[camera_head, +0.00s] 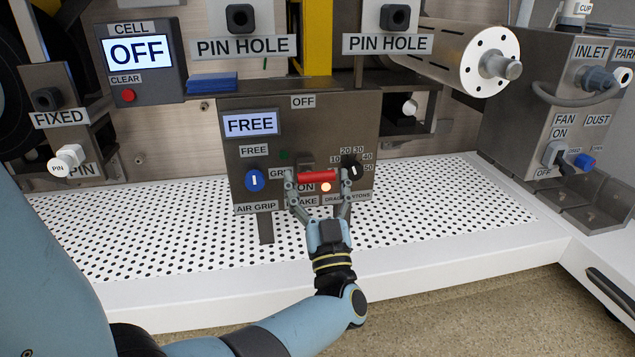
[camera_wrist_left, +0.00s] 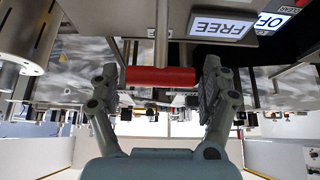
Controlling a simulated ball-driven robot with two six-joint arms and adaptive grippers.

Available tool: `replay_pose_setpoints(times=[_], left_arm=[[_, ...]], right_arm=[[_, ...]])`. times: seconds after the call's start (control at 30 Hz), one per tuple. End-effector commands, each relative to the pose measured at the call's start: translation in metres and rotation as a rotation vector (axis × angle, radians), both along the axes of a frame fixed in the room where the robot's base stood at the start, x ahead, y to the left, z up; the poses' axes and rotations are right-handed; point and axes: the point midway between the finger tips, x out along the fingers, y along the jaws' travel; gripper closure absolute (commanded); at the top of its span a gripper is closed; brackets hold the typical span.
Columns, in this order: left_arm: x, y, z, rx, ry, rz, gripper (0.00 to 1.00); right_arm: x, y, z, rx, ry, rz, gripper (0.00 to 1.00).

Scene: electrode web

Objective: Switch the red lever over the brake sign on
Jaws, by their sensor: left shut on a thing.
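The red lever (camera_head: 318,176) is a horizontal red bar on the front of the grey control panel (camera_head: 232,165). The brake sign (camera_head: 306,200) is just below it and partly covered by my gripper; an "ON" label shows under the bar and "OFF" stands at the panel top. A lit orange lamp (camera_head: 326,187) is below the bar. My left gripper (camera_head: 318,180) has one finger at each end of the bar and is shut on it. In the left wrist view the red lever (camera_wrist_left: 160,77) lies between the two fingertips. My right gripper is not in view.
On the panel, a blue air grip knob (camera_head: 255,180) is left of the lever and a black dial (camera_head: 351,170) is close right of my gripper. The "FREE" display (camera_head: 250,124) is above. A white perforated shelf (camera_head: 440,215) lies below, mostly clear.

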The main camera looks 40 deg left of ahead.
Motion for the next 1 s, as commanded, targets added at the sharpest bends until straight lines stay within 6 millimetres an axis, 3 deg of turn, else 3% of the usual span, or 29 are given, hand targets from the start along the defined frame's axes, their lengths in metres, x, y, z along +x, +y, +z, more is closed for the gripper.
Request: replay_pose_setpoints(times=[0.67, 0.7, 0.83, 1.0], left_arm=[[0.0008, 0.0025, -0.004, -0.006, 0.011, -0.002, 0.77], [0.0009, 0.0026, -0.0039, -0.005, 0.011, -0.002, 0.18], [0.0008, 0.0021, -0.0028, -0.003, 0.009, -0.002, 0.01], [0.0006, 0.0013, -0.0017, -0.003, 0.005, -0.001, 0.0]], right_arm=[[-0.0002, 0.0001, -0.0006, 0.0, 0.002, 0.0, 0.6], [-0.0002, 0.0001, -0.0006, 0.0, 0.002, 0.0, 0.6], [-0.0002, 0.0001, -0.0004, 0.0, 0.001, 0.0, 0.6], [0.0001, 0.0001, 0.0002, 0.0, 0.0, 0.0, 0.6]])
